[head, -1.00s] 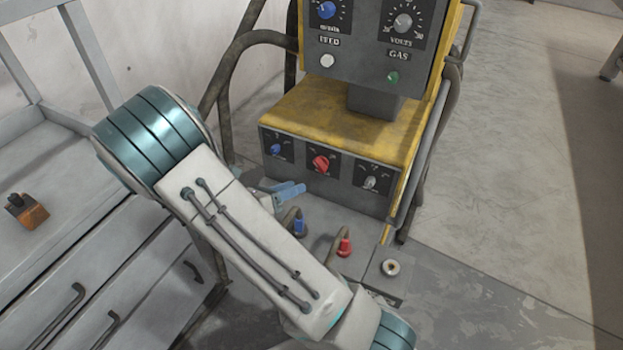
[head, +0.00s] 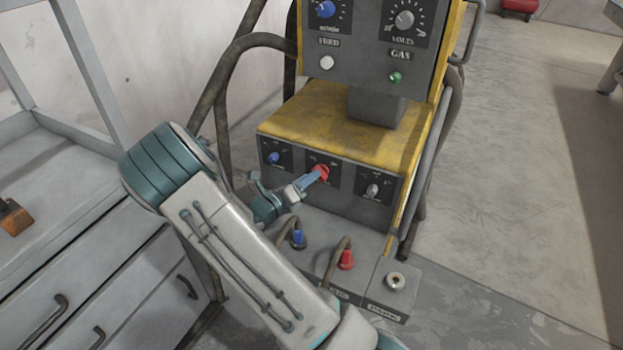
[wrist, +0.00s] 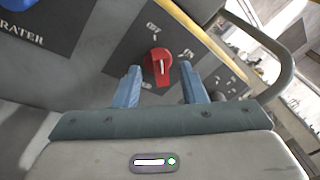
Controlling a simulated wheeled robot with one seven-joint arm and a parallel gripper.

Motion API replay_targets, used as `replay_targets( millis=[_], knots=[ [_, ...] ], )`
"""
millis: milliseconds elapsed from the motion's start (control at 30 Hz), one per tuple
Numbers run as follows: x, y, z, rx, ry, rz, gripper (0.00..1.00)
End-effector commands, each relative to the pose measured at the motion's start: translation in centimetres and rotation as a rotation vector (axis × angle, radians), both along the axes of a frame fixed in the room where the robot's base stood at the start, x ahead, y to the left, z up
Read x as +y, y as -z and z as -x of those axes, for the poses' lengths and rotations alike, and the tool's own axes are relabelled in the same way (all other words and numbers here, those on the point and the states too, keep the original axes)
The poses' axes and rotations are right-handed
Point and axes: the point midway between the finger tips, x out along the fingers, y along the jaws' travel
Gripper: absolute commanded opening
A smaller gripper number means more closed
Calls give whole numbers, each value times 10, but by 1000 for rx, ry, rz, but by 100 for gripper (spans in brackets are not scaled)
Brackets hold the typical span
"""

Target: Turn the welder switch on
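The welder is a dark grey and yellow machine (head: 330,118) in the head view. Its lower front panel carries a red rotary switch (head: 323,170) in the middle. In the wrist view the red switch (wrist: 157,68) has a white line that runs roughly upright in the picture. My gripper (head: 313,178) is at this switch, with blue fingers pointing at the panel. In the wrist view my gripper (wrist: 160,76) is open, one finger on each side of the switch with a gap to each. In the head view the fingers partly cover the switch.
A blue knob (head: 273,158) and a grey knob (head: 372,190) flank the switch. Blue (head: 298,238) and red (head: 346,260) cable plugs stand below. A curved grey rail (head: 435,150) runs along the machine's right side. A grey drawer cabinet (head: 75,270) is at left.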

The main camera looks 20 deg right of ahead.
Motion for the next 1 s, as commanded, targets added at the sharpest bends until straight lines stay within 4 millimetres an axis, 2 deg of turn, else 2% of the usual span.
replay_targets(
  millis=[200, 500, 533, 667, 1000],
  knots=[
    [-18, 0, -8, -1, -1, -1, 38],
    [-21, 0, -9, -1, -1, -1, 38],
    [-21, 0, -9, -1, -1, -1, 35],
    [-20, 0, -9, -1, -1, -1, 0],
    [-20, -1, -8, -18, -1, -16, 0]
  ],
)
